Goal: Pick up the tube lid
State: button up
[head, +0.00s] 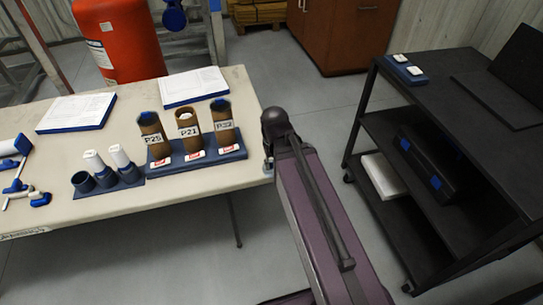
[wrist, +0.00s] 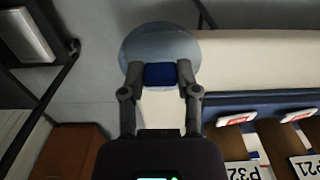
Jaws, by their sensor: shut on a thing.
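My gripper (wrist: 160,75) is shut on a blue block-shaped piece (wrist: 158,75), which looks like the tube lid. A pale round disc (wrist: 160,42) shows behind the piece; I cannot tell whether it belongs to it. In the head view my arm hides most of the gripper and the piece, near the table's right end. Three brown tubes stand upright in a blue rack (head: 232,153): P25 (head: 153,137), P21 (head: 188,134) and P32 (head: 223,125). P25 and P32 show blue at the top; P21 shows a whitish top.
The pale table (head: 110,205) also holds a small blue holder (head: 110,187) with white-topped vials, two papers on blue boards (head: 195,86) and blue-and-white tools (head: 20,170) at the left. A black cart (head: 440,110) stands right, with open floor between it and the table.

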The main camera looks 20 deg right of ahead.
jog(key=shift+s, duration=0.55)
jog(key=shift+w+r, duration=0.1)
jog(key=shift+r, duration=0.05)
jog(key=shift+w+a+r+p, duration=0.3)
jog(key=shift+w+r+p, duration=0.1)
jog(key=shift+p, duration=0.1)
jog(key=w+a+r+n+p, duration=0.3)
jog(key=w+a+r+p, duration=0.6)
jog(key=a, duration=0.3)
jog(key=w+a+r+n+p, duration=0.3)
jog(key=w+a+r+p, duration=0.6)
jog(key=w+a, duration=0.3)
jog(key=shift+r+p, duration=0.35)
jog(key=shift+p, duration=0.05)
jog(key=shift+f, duration=0.1)
jog(key=shift+f+b, duration=3.05)
jog(key=shift+b, duration=0.15)
